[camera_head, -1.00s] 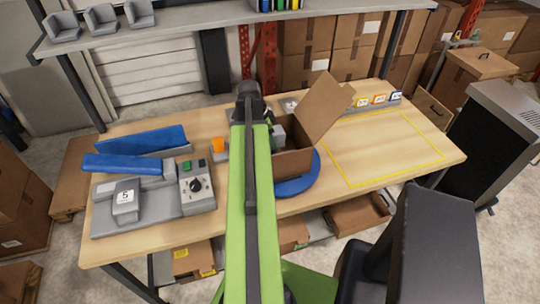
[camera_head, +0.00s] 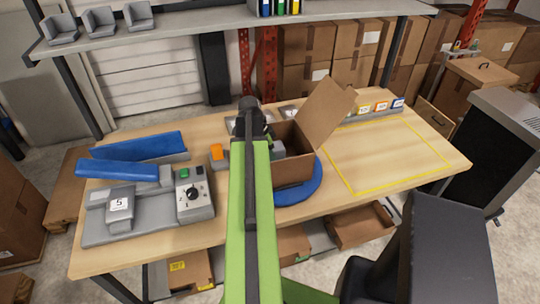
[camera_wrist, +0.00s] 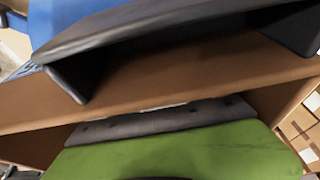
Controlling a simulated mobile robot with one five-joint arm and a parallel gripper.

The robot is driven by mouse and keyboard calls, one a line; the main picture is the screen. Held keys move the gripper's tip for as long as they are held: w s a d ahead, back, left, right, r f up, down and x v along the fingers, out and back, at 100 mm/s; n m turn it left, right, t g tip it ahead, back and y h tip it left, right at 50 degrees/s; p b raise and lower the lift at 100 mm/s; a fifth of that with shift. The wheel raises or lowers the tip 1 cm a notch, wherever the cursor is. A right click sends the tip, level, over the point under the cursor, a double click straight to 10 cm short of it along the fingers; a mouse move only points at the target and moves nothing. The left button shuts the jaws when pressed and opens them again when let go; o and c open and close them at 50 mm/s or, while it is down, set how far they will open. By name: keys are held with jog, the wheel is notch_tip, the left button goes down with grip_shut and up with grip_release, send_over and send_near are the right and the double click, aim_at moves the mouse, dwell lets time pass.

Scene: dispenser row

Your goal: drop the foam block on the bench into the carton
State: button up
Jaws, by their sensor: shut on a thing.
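The brown open carton (camera_head: 294,171) stands on a blue round mat (camera_head: 311,188) at the middle of the bench, one flap raised at its right. My gripper (camera_head: 268,138) is at the carton's left side, largely hidden behind my arm. A small grey-green piece (camera_head: 278,149), which looks like the foam block, shows at the carton's opening; I cannot tell if it is above or inside. My gripper is shut on it. The wrist view shows a brown carton wall (camera_wrist: 185,85) close by and a blue surface at the top left; the block's outline there is unclear.
A grey machine with a blue chute (camera_head: 117,170) and a knob box (camera_head: 193,193) stands on the left. An orange piece (camera_head: 217,152) is left of my arm. A yellow-outlined area (camera_head: 390,155) on the right is bare. A shelf (camera_head: 200,28) hangs above the back.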

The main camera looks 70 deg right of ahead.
jog(key=o, duration=1.3)
jog(key=p+v, duration=1.3)
jog(key=shift+d+r, duration=0.1)
jog(key=shift+r, duration=0.15)
jog(key=shift+f, duration=0.15)
